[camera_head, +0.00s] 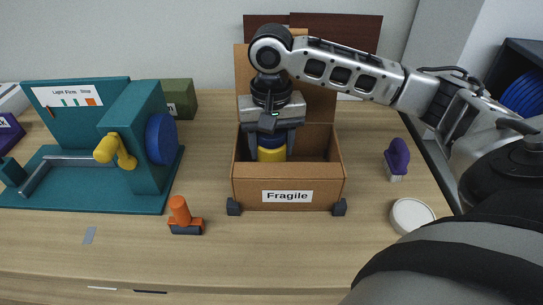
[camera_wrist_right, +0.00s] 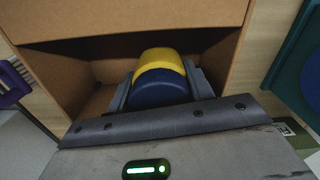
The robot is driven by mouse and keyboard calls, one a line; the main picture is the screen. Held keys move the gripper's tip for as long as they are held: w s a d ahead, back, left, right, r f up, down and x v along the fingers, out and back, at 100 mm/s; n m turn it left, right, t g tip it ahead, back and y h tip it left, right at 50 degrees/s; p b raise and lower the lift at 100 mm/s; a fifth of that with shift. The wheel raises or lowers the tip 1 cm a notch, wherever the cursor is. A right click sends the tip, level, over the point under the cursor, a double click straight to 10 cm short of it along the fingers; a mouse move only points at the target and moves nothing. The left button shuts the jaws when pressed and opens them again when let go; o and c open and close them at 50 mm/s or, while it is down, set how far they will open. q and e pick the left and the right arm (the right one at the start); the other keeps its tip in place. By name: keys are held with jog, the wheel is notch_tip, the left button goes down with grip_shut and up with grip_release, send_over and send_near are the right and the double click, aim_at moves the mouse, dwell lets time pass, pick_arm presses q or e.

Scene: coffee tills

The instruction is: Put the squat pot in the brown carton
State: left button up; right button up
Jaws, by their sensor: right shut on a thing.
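The brown carton (camera_head: 246,188), labelled "Fragile", stands open on the table in the head view. It also shows in the right wrist view (camera_wrist_right: 130,18). My right gripper (camera_head: 272,148) points down into the carton. It is shut on the squat pot (camera_head: 271,155), which has a yellow part and a dark blue part. In the right wrist view the pot (camera_wrist_right: 160,77) sits between the two fingers, inside the carton's walls. Whether the pot touches the carton's floor is hard to tell. My left gripper is not in view.
A teal machine (camera_head: 150,130) with a yellow handle stands at the left. An orange and dark object (camera_head: 181,216) lies in front of it. A purple brush (camera_head: 397,158) and a white round lid (camera_head: 411,215) are right of the carton. The front middle is clear.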

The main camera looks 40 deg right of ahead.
aim_at(271, 158)
jog(key=shift+f, duration=1.75)
jog(key=o, duration=1)
jog(key=shift+f, duration=0.1)
notch_tip(271, 158, up, 12)
jog(key=shift+r+p, duration=0.15)
jog(key=shift+p, duration=0.4)
